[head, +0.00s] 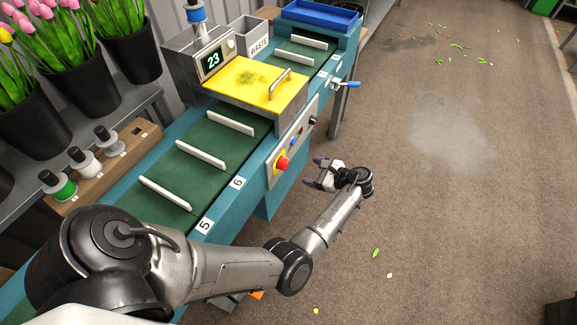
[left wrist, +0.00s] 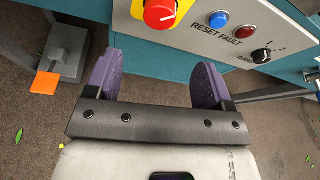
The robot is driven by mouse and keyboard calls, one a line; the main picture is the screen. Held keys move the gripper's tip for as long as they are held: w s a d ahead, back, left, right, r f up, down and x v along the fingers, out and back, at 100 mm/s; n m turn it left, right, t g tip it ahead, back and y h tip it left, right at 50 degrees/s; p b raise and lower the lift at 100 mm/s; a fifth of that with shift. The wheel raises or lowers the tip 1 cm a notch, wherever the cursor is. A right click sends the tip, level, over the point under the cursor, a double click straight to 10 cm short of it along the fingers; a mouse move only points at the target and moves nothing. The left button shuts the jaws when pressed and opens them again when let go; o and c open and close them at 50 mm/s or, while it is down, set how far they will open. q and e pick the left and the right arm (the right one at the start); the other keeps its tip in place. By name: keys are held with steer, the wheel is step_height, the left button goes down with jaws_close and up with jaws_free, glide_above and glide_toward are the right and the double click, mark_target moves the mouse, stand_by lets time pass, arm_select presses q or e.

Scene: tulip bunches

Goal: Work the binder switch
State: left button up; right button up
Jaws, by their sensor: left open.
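The control panel (head: 291,146) is on the side of the green-belt conveyor machine. In the left wrist view a black rotary switch (left wrist: 262,55) sits at the panel's right end, with small marks around it; its label is too small to read surely. It also shows in the head view as a small dark knob (head: 312,120). My left gripper (head: 321,173) is open and empty, in front of and below the panel, apart from it. In the left wrist view its purple fingers (left wrist: 156,82) point at the panel, left of and below the switch. My right gripper is out of view.
A red stop button (left wrist: 160,12) on yellow, a blue button (left wrist: 219,19) and a red fault lamp (left wrist: 249,17) share the panel. A blue-handled lever (head: 346,84) sticks out farther along the machine. A yellow cover (head: 245,85) tops the belt. The floor to the right is open.

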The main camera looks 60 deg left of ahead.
mark_target(286, 165)
arm_select(q)
steer(key=b+x, duration=0.2)
steer(key=x, duration=0.7)
steer(key=shift+d+f, duration=0.1)
steer(key=shift+f, duration=0.05)
steer(key=shift+x, duration=1)
steer(key=shift+c, duration=0.3)
steer(key=c, duration=0.9)
